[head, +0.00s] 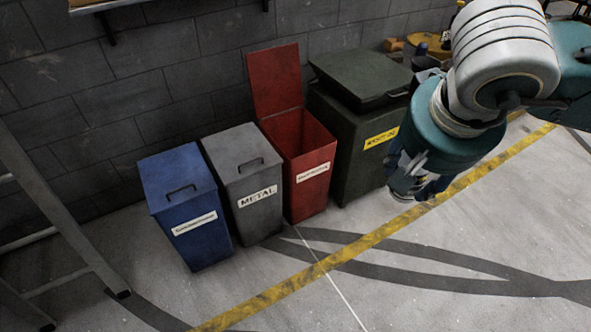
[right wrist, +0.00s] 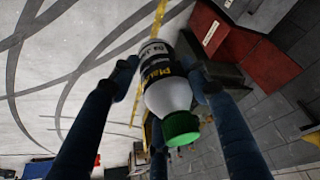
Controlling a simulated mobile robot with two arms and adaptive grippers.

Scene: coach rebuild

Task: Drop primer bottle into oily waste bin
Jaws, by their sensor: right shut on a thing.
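The primer bottle (right wrist: 166,88) is white with a dark label and a green cap. In the head view my right gripper (head: 410,178) hangs at the right, in front of the dark green bin and right of the red bin; the bottle is mostly hidden there. The red bin (head: 312,185) stands with its lid raised against the wall; its label is too small to read, so I cannot confirm it is the oily waste bin. My left gripper is not in view.
Left of the red bin stand a closed grey METAL bin (head: 250,215) and a closed blue bin (head: 190,225). The dark green bin (head: 345,150) has a yellow label and a lid on top. A metal frame (head: 60,205) stands at the left. The floor in front is clear.

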